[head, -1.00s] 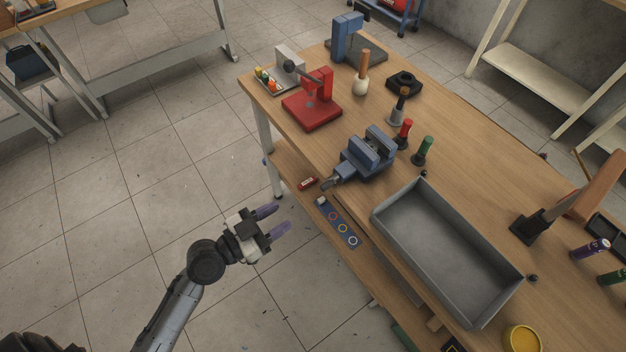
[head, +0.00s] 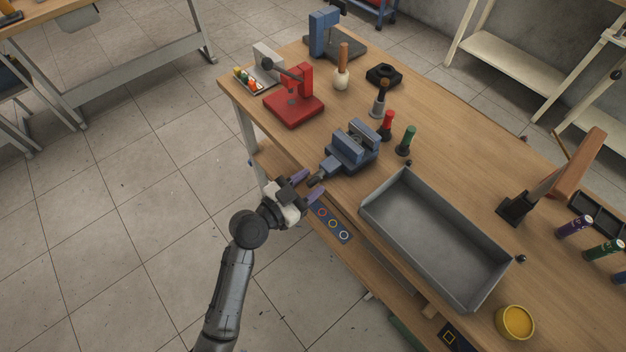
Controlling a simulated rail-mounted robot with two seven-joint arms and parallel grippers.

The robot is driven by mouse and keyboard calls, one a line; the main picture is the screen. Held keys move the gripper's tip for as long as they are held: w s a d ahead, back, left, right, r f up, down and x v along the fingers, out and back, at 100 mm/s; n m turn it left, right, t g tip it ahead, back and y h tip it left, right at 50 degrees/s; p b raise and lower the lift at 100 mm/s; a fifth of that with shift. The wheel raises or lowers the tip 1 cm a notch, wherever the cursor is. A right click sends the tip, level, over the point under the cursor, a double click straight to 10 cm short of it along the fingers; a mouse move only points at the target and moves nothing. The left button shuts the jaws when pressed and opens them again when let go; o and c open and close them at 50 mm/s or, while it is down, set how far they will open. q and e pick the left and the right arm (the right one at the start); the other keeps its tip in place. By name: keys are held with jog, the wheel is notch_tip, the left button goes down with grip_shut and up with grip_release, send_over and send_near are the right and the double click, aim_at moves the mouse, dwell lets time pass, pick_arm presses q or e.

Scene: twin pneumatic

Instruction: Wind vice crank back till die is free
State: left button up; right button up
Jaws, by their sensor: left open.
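The blue vice (head: 345,152) sits at the front edge of the wooden bench, its jaws at the top. Its crank (head: 316,179) sticks out from the front toward my left gripper. My left gripper (head: 309,184) is open, with purple fingers pointing at the vice. The crank end lies at or between the fingertips in the picture; I cannot tell if they touch it. I cannot make out a die between the jaws. My right gripper is not in view.
A grey tray (head: 432,238) stands right of the vice. A red press (head: 294,107) stands to its left. Red (head: 387,126) and green (head: 406,141) handled tools stand close behind the vice. A strip with coloured rings (head: 332,224) lies below the bench edge.

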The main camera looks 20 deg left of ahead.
pick_arm(q)
jog(key=shift+w+d, duration=0.3)
jog(key=shift+w, duration=0.3)
jog(key=shift+c, duration=0.4)
grip_shut()
